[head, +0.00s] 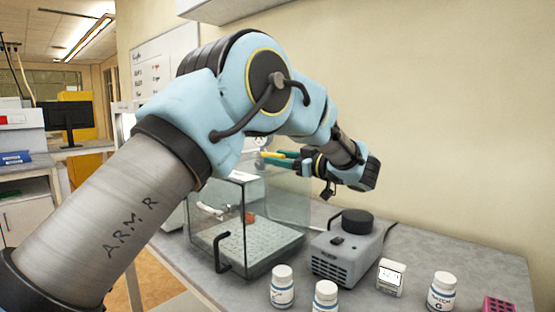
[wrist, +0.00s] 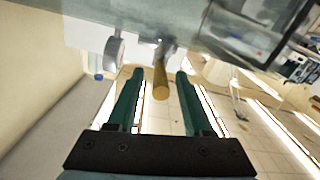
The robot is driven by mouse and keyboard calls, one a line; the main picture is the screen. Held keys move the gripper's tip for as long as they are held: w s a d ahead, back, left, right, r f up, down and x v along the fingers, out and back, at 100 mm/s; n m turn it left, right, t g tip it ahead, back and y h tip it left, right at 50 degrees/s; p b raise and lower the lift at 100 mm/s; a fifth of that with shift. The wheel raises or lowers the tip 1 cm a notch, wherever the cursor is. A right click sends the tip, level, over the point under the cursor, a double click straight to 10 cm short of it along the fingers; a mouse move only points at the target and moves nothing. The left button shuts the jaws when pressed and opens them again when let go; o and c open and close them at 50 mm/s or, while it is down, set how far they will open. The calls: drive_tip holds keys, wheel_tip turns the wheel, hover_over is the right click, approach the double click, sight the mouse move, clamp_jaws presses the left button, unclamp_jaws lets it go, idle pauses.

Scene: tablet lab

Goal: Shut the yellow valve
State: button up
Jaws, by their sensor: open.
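The yellow valve's handle (wrist: 160,80) shows in the wrist view as a short yellow bar. It hangs below a grey fitting and points toward my gripper. My gripper (wrist: 159,74) is open, with a teal finger on each side of the handle. The handle lies between the fingertips with a gap visible on both sides. In the head view a bit of yellow (head: 272,154) shows beside the teal fingers of my gripper (head: 281,159), behind the glass box. My arm hides much of the area around the valve there.
In the head view, a glass box (head: 262,256) stands on the grey bench below my gripper. A grey device with a black knob (head: 345,248) and several white bottles (head: 282,285) stand nearer. The wall is close behind.

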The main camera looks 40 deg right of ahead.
drive_tip(key=s+d+b, duration=0.1)
drive_tip(key=s+b, duration=0.2)
drive_tip(key=s, duration=0.7)
drive_tip(key=shift+d, duration=0.2)
